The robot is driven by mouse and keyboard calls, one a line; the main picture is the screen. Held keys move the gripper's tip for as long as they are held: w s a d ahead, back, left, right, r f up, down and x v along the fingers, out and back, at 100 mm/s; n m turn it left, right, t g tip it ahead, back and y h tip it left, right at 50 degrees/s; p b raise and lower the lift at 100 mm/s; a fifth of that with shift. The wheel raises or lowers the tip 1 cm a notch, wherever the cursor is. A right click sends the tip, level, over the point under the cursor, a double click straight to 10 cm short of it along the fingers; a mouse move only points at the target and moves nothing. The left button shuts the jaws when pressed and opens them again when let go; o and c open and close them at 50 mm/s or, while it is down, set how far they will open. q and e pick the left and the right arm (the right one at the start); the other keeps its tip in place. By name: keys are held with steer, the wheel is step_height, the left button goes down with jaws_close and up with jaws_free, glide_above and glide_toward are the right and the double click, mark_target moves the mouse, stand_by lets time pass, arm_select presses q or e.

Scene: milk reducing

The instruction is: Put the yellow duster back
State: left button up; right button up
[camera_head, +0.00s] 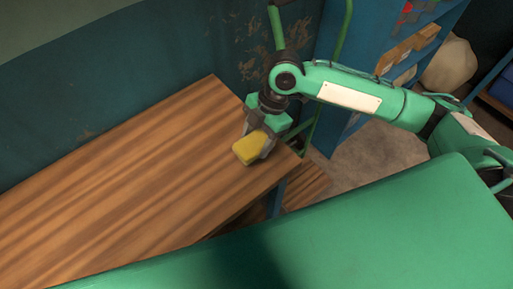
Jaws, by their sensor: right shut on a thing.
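The yellow duster (246,148) is a small block at the right end of the wooden table, near its edge. My right gripper (260,140) is shut on the duster from above and behind, with its grey fingers around the duster's far part. The duster is at or just above the table top; I cannot tell whether it touches. My left gripper is not in view.
The wooden table (120,180) is otherwise bare, with free room to the left of the duster. A dark blue wall (130,75) stands behind it. A blue shelf (352,50) with boxes (398,55) and a pale sack (450,65) are at the back right.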

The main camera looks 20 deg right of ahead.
mark_target(257, 149)
steer(key=shift+f, duration=0.45)
step_height(257, 149, down, 4)
steer(key=shift+r, duration=0.15)
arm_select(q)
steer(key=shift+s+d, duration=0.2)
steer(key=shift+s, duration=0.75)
arm_select(e)
steer(key=shift+f, duration=0.4)
steer(key=o, duration=0.9)
steer(key=shift+c, duration=0.2)
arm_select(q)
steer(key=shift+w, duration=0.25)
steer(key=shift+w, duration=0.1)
